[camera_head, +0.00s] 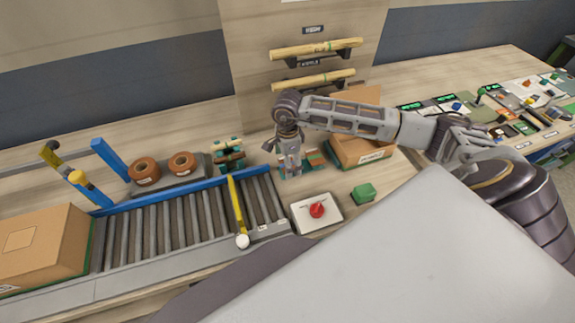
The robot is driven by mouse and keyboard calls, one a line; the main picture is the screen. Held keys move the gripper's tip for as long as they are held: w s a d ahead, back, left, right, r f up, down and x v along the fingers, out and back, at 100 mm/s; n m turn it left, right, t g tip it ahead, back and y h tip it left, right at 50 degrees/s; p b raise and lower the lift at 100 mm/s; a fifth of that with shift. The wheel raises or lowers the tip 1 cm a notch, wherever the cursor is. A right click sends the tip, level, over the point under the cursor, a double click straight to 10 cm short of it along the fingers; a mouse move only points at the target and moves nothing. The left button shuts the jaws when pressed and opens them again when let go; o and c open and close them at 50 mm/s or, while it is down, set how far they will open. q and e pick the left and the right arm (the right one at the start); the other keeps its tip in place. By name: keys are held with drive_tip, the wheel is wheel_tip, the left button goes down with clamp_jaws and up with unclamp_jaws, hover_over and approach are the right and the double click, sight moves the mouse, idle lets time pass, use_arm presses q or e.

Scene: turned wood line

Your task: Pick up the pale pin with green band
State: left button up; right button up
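My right arm reaches in from the right, and its gripper (291,172) points down over a small green and reddish-brown tray (314,160) behind the end of the conveyor. The fingers are too small to tell open from shut, and the gripper hides part of that tray. I cannot make out a pale pin with a green band there. A green rack with pale pieces (229,152) stands to the left of the gripper, its details too small to tell. My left gripper is not in view.
A roller conveyor (170,228) with a cardboard box (38,248) runs along the left, crossed by a yellow bar (236,205). A white plate (329,222) bears a red object (317,209). A green block (364,192) and an open carton (362,150) are on the right.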

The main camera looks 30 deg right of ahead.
idle(0.4)
drive_tip(key=c, duration=0.8)
drive_tip(key=shift+c, duration=0.2)
drive_tip(key=shift+r, duration=0.1)
drive_tip(key=shift+r+p, duration=0.1)
drive_tip(key=shift+p, duration=0.3)
drive_tip(key=shift+r, duration=0.25)
wheel_tip(320, 180, up, 10)
drive_tip(key=b, duration=0.1)
drive_tip(key=shift+f+b, duration=0.2)
drive_tip(key=shift+b, duration=0.1)
